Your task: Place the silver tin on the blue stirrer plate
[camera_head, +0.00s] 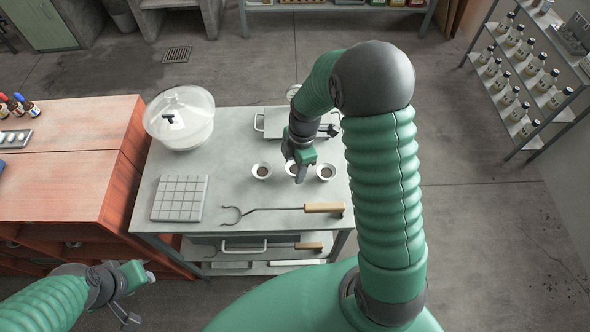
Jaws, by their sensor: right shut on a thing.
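My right gripper (301,172) reaches down over the middle of the grey bench (230,135), at a small white bowl (289,168) with dark contents. It looks shut on this bowl, whose right part the fingers hide. My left gripper (140,279) is low at the left, in front of the bench and apart from it; its fingers do not show clearly. I cannot make out a silver tin. A sliver of something blue (1,167) shows at the left edge on the red cabinet; I cannot tell if it is the stirrer plate.
Similar bowls stand left (261,171) and right (326,172) of the middle one. The red cabinet (70,185) bears small bottles (18,105). A bottle shelf (530,75) stands right.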

